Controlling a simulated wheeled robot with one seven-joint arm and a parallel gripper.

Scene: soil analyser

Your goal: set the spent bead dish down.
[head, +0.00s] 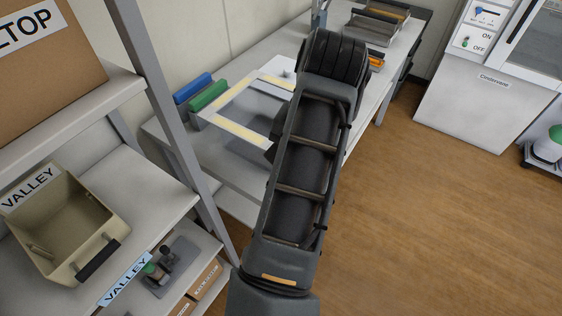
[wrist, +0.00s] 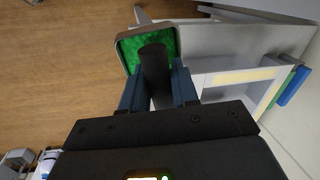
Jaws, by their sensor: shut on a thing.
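The spent bead dish (wrist: 131,50) shows in the wrist view as a squarish dish with a grey-brown rim and green contents. Its dark handle (wrist: 154,62) points back toward me. My gripper (wrist: 157,82) is shut on this handle, one finger on each side. The dish is by the edge of the white bench (wrist: 215,40), with wooden floor to its left; I cannot tell whether it touches the bench. In the head view my arm hides the gripper and the dish.
A white frame with yellow strips (head: 245,131) lies on the bench, with a green block (head: 208,95) and a blue block (head: 193,87) beside it. A shelf at left holds a beige VALLEY bin (head: 62,225). A white cabinet (head: 480,100) stands at right. The floor between is clear.

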